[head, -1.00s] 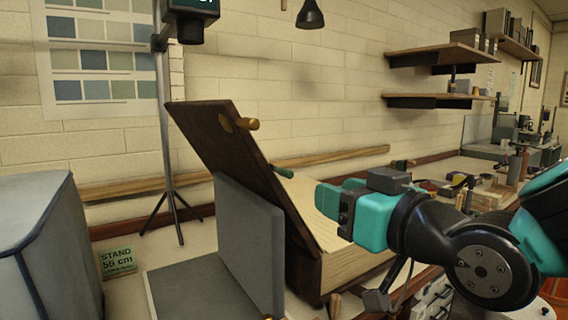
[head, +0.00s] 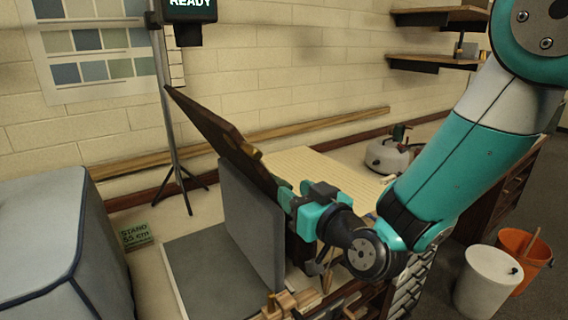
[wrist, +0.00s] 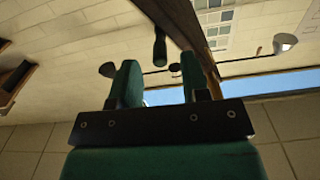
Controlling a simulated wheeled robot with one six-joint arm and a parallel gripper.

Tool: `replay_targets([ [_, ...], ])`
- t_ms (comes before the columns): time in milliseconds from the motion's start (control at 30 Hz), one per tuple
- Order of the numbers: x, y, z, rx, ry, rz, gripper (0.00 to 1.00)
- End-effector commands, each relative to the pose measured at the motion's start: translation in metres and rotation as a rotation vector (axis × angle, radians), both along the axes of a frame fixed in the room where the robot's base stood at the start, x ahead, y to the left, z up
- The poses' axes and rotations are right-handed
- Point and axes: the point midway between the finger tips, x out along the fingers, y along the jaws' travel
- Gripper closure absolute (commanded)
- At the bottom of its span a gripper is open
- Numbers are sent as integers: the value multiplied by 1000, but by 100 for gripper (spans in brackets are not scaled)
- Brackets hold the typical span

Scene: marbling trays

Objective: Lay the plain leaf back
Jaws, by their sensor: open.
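A dark brown wooden leaf (head: 215,125) stands tilted up to the left over a box with a pale ribbed inside (head: 325,172). A wooden knob sits near its upper edge. A grey panel (head: 250,220) stands upright in front of it, partly hiding it. My gripper (head: 283,195) is open and empty at the leaf's right side, pointing left. In the wrist view, my open fingers (wrist: 163,88) are below a dark green handle (wrist: 160,46) beside the leaf's wooden edge (wrist: 178,20). I cannot tell whether they touch the leaf. Which leaf is the plain one is not marked.
A grey flat panel (head: 205,270) lies at the front. A tripod (head: 172,150) stands behind. White (head: 487,283) and orange (head: 523,258) buckets stand at right.

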Motion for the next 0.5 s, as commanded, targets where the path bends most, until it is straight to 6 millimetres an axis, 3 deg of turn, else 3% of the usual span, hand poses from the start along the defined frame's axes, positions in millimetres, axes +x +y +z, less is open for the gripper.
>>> replay_targets([
  [33,7,5,7,-1,3,1,58],
  [200,24,17,6,-2,2,1,58],
  [500,37,25,1,0,0,1,58],
])
